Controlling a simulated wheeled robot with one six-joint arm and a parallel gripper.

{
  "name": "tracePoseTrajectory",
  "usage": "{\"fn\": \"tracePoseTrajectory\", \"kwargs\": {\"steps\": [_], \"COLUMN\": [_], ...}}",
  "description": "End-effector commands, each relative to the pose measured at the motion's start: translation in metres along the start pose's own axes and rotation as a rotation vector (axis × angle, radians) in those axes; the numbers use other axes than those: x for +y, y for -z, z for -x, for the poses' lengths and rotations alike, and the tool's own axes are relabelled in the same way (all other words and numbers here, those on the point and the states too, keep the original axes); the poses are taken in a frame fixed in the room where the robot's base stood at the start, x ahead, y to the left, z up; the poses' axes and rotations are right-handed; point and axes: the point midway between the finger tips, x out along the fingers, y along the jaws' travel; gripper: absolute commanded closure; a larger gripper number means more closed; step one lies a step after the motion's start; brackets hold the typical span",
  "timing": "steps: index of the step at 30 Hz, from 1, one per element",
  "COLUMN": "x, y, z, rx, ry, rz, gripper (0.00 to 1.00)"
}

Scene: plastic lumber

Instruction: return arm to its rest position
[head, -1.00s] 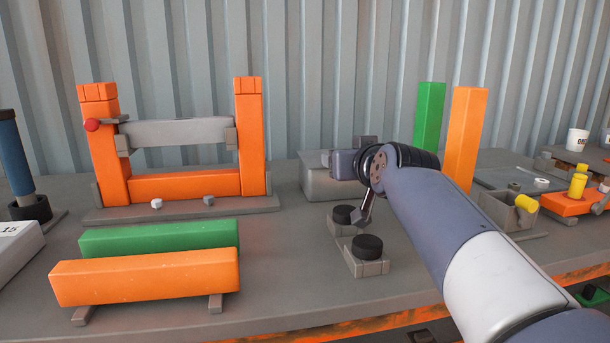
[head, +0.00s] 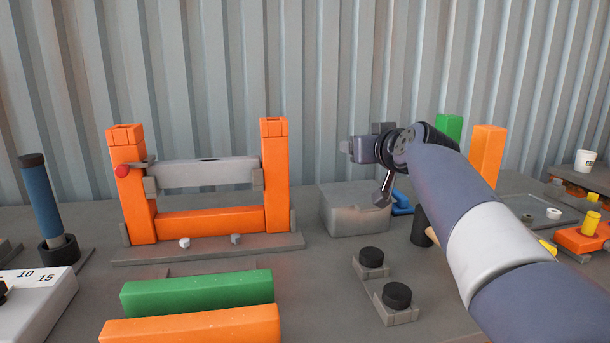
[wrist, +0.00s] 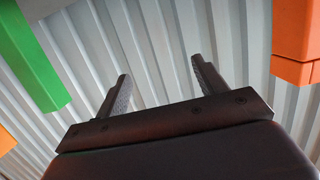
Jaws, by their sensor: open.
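My gripper (wrist: 160,85) is open and empty in the wrist view, its two dark fingers spread apart with only the corrugated wall behind them. In the head view my arm reaches in from the lower right, and its wrist end is raised above the grey box on the bench. The gripper's fingers cannot be made out clearly in the head view.
An orange frame (head: 275,175) with a grey crossbar stands at left. Green (head: 200,292) and orange (head: 195,325) beams lie in front. Black knobs (head: 397,295) sit right of centre. A grey box (head: 350,212) stands under my wrist. Upright posts (head: 487,153) stand behind my arm.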

Motion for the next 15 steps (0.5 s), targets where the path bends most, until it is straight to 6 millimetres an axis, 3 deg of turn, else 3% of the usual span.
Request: {"fn": "tracePoseTrajectory", "kwargs": {"steps": [1,15], "x": [0.001,0.003], "y": [0.008,0.028], "z": [-0.001,-0.016], "rx": [-0.001,-0.096], "ry": [0.000,0.000], "rz": [-0.002,0.000], "gripper": [0.33,0.33]}}
